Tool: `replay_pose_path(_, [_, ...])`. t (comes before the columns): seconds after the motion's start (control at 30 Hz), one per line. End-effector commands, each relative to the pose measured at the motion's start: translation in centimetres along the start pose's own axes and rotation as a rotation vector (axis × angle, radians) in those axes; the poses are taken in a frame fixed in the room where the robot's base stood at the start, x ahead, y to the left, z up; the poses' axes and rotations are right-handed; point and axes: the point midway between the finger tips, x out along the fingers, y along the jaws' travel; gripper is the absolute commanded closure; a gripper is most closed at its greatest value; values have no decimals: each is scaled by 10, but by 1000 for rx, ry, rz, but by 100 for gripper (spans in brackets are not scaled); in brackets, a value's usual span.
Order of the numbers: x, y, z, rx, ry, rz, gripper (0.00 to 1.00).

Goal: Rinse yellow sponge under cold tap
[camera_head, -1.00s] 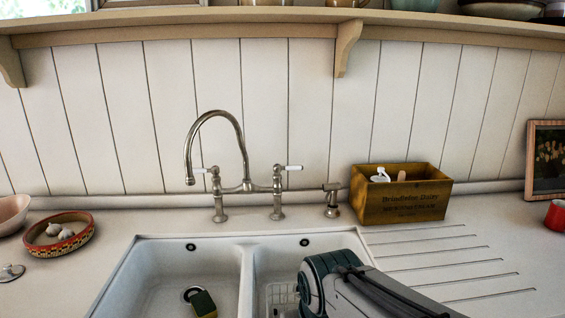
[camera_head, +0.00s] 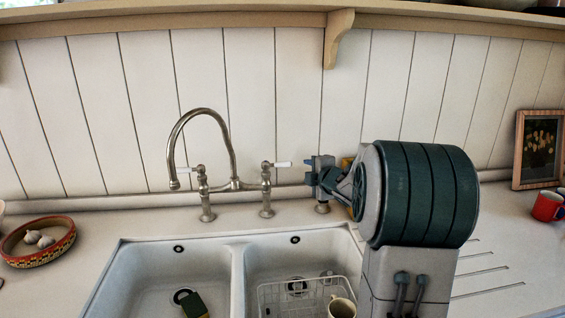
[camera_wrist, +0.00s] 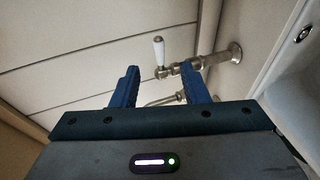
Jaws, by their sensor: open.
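The sponge (camera_head: 194,304) lies in the left sink basin, with its dark green side showing and a little yellow at its lower edge. The steel bridge tap (camera_head: 233,184) stands behind the sink, its curved spout over the left basin. No water stream is visible. Its right lever has a white handle (camera_head: 281,164). My gripper (camera_head: 309,177) is open and empty, just right of this handle. In the wrist view, the white handle (camera_wrist: 158,50) appears between and beyond the blue fingertips (camera_wrist: 159,78); no contact is visible. Which lever is cold is not marked.
The right basin holds a wire rack (camera_head: 290,296) and a mug (camera_head: 342,307). My arm hides most of the wooden box (camera_head: 347,162). A patterned bowl of garlic (camera_head: 38,242) sits left. A red mug (camera_head: 547,206) and framed picture (camera_head: 538,150) stand right.

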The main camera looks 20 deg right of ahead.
Motion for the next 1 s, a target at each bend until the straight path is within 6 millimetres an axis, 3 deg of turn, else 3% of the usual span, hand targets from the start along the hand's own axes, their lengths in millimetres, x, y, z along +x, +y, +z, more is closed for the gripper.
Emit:
replay_pose_path(0.13, [12,-1,8,-120,97,35,59])
replay_pose_path(0.37, [24,-1,7,-166,138,50,59])
replay_pose_path(1.0, [128,4,-8,-161,135,49,59])
